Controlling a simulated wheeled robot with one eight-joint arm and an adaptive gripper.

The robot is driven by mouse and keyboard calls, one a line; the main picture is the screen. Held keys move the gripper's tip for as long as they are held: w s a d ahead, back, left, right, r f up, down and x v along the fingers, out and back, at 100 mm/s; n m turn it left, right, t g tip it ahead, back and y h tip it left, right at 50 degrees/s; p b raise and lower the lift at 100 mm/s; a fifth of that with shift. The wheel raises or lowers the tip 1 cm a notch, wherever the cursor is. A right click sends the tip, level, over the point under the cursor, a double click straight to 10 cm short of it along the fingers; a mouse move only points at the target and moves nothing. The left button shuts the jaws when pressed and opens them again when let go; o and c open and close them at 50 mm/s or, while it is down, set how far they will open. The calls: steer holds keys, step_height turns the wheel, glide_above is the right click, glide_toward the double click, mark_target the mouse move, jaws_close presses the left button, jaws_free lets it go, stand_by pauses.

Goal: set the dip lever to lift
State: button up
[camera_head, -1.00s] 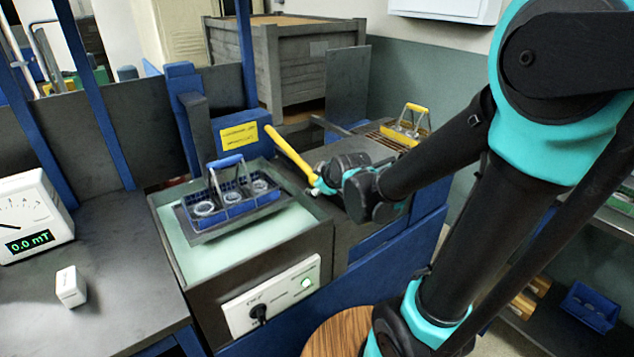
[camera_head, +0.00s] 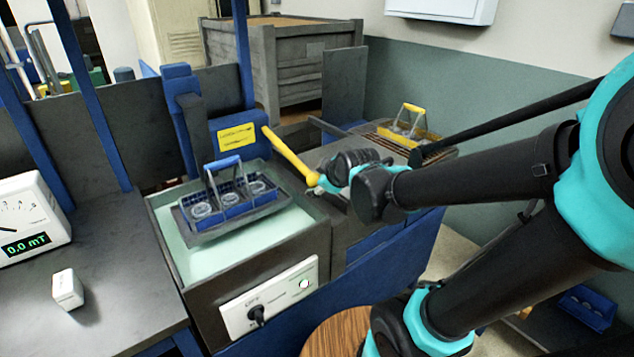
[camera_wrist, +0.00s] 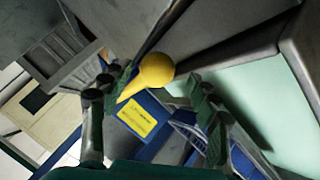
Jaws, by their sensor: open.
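The dip lever (camera_head: 289,155) is a yellow bar with a round knob. It slopes down to the right from a blue post with a yellow label (camera_head: 237,137). Its knob shows large in the wrist view (camera_wrist: 155,70). My gripper (camera_head: 324,181) is at the knob end. In the wrist view my gripper's fingers (camera_wrist: 160,76) are open, one on each side of the knob; I cannot tell whether they touch it. A blue-handled basket (camera_head: 262,197) with clear rings sits on a dark tray over the pale green liquid (camera_head: 180,253), and its rings are visible.
A panel with a black knob and a lit green button (camera_head: 270,297) is on the tank front. A yellow-handled basket (camera_head: 411,128) stands behind my gripper. A meter (camera_head: 28,225) and a white block (camera_head: 67,290) are on the left bench. A grey crate (camera_head: 285,55) stands behind.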

steer(key=shift+v, duration=1.65)
